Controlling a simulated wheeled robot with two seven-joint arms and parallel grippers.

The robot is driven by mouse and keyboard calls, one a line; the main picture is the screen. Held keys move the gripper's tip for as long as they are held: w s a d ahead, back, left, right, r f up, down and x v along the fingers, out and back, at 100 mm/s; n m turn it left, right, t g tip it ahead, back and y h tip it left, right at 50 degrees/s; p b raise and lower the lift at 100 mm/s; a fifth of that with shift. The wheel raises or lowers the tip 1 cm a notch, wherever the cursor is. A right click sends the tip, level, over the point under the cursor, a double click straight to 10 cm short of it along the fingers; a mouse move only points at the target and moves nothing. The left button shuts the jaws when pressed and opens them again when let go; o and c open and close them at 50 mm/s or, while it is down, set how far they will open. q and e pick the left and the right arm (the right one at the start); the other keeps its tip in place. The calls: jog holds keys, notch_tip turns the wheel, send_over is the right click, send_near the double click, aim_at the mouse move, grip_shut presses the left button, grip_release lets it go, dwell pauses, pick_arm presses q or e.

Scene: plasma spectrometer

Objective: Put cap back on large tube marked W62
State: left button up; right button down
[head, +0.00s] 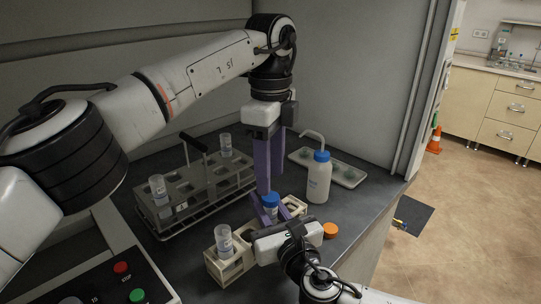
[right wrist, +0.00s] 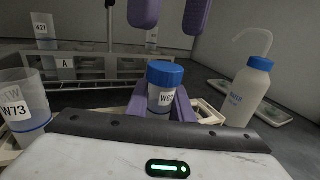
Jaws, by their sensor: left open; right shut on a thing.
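The large tube (right wrist: 160,98), its label reading W6 and a digit hard to make out, stands upright with a blue cap (right wrist: 165,73) seated on its top. The cap also shows in the head view (head: 270,199). My right gripper (head: 268,215) is shut on the tube, its purple fingers on either side below the cap. My left gripper (head: 268,165) points down from above; in the right wrist view its two fingers (right wrist: 170,18) are apart, empty and above the cap. The tube's lower part is hidden by my right gripper.
A pale rack (head: 228,268) holds an uncapped tube W73 (right wrist: 20,108). A grey rack (head: 190,190) with tubes stands behind left. A blue-topped wash bottle (head: 319,182) and a tray (head: 347,176) are at right. An orange cap (head: 330,230) lies near the bench edge.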

aim_at(270, 196)
pick_arm(q)
jog(key=shift+f, duration=2.3)
grip_shut()
